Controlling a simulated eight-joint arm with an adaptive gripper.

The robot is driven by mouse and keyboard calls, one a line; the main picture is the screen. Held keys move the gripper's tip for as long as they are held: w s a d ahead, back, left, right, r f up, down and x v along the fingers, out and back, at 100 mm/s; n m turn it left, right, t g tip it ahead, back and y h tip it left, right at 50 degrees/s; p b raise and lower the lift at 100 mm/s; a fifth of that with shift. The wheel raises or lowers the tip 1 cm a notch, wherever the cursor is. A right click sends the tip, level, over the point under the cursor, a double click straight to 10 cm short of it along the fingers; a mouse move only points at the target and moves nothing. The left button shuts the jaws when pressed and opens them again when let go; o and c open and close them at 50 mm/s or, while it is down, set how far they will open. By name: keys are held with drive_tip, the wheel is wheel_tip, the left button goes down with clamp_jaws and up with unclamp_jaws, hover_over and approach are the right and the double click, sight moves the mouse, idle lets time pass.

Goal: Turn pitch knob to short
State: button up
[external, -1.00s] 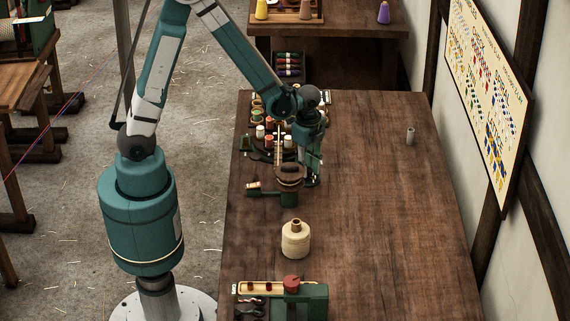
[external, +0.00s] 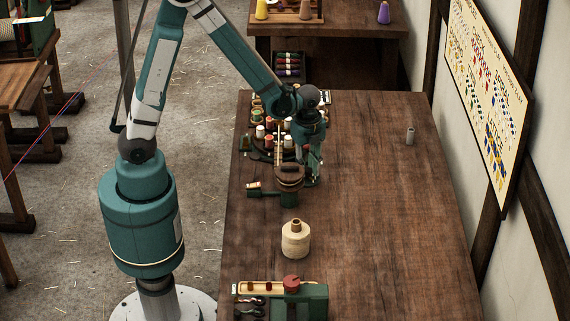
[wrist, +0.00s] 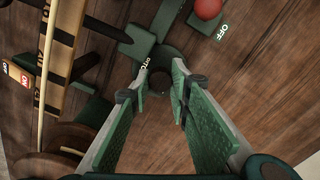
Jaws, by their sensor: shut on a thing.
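The pitch knob (wrist: 159,82) is a small dark round shape between my fingertips in the wrist view, beside a white label partly readable as "PITC" (wrist: 144,64). My gripper (wrist: 158,92) has its green-padded fingers on either side of the knob and is shut on it. The fingers hide part of the knob and label, so its pointer and the short mark cannot be read. In the external view my gripper (external: 312,178) is low over the table, just right of the green machine with a brown drum (external: 289,172). The knob is hidden there.
A red ball (wrist: 208,8) sits by an "OFF" label (wrist: 222,32) near the fingers. A wooden bar (wrist: 58,55) crosses the wrist view's left. A cream bottle (external: 295,240) and another green machine (external: 310,297) stand nearer. Several spools stand behind. The table's right side is mostly clear.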

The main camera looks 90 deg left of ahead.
sight(307, 170)
drive_tip(key=o, duration=0.9)
drive_tip(key=shift+r, duration=0.1)
drive_tip(key=shift+r, duration=5.95)
